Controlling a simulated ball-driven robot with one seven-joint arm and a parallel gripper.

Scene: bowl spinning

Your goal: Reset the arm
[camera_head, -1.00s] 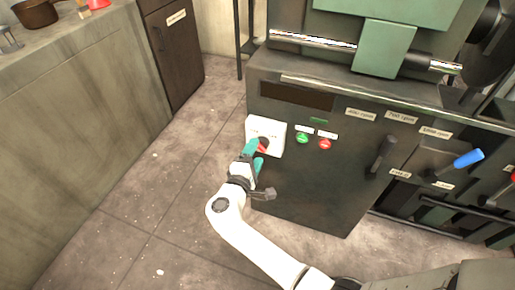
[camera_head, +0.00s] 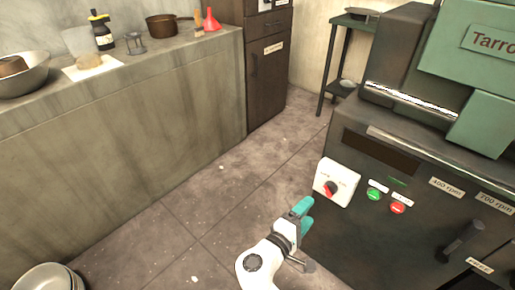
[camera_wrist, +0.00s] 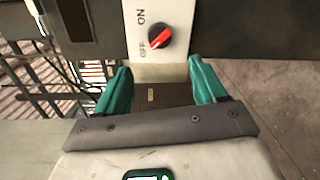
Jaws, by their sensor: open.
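My gripper (camera_head: 303,212) is open and empty, with teal fingertips, at the lower middle of the head view. It is below and left of a white switch box (camera_head: 328,174) with a red and black knob (camera_head: 332,189) on the dark machine. In the wrist view my gripper (camera_wrist: 162,88) has its two teal fingers spread apart, with nothing between them. The knob (camera_wrist: 160,38) is ahead of the fingers there, beside ON and OFF lettering, with a gap between.
The dark machine (camera_head: 365,235) with green and red buttons and levers fills the right. A counter (camera_head: 110,150) with bowls, bottle and pan runs along the left. Stacked bowls (camera_head: 48,277) are at the lower left. Open floor (camera_head: 225,185) lies between.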

